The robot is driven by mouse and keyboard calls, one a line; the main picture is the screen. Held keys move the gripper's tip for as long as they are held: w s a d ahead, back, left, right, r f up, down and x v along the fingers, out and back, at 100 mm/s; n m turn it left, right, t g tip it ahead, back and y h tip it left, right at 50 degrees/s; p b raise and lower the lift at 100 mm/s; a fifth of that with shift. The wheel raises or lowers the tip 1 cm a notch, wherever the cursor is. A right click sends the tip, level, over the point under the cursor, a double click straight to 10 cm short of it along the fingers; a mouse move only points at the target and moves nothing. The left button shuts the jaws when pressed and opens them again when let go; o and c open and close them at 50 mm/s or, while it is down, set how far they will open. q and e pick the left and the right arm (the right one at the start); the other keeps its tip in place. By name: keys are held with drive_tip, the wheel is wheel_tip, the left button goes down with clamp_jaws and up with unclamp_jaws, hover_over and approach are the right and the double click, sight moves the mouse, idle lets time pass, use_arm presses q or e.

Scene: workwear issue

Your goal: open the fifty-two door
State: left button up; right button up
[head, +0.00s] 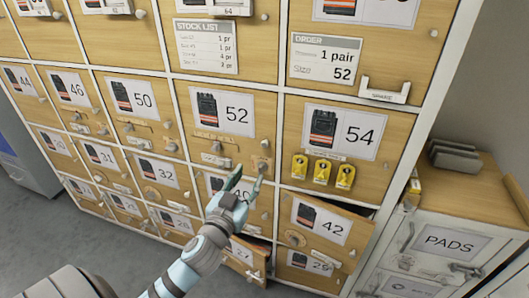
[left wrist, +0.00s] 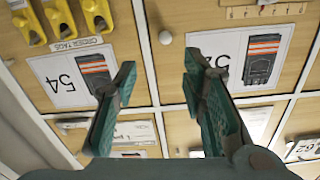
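In the left wrist view the open fingers (left wrist: 160,72) point at the cabinet front, with the 54 card (left wrist: 75,78) to the left. My right gripper is not in view.
The 54 door at right carries yellow tags (head: 321,171). The 42 door (head: 325,225) and a lower door by "27" (head: 243,254) stand slightly ajar. An order card (head: 326,60) reads 1 pair, size 52. A PADS cabinet (head: 445,240) stands right.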

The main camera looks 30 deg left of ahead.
sight(264, 144)
use_arm(q)
drive_tip(key=shift+n, duration=0.9)
drive_tip(key=x, duration=1.4)
drive_tip(key=shift+a+r, duration=0.15)
drive_tip(key=shift+a, duration=0.3)
drive_tip(key=shift+c, duration=0.6)
clamp_jaws()
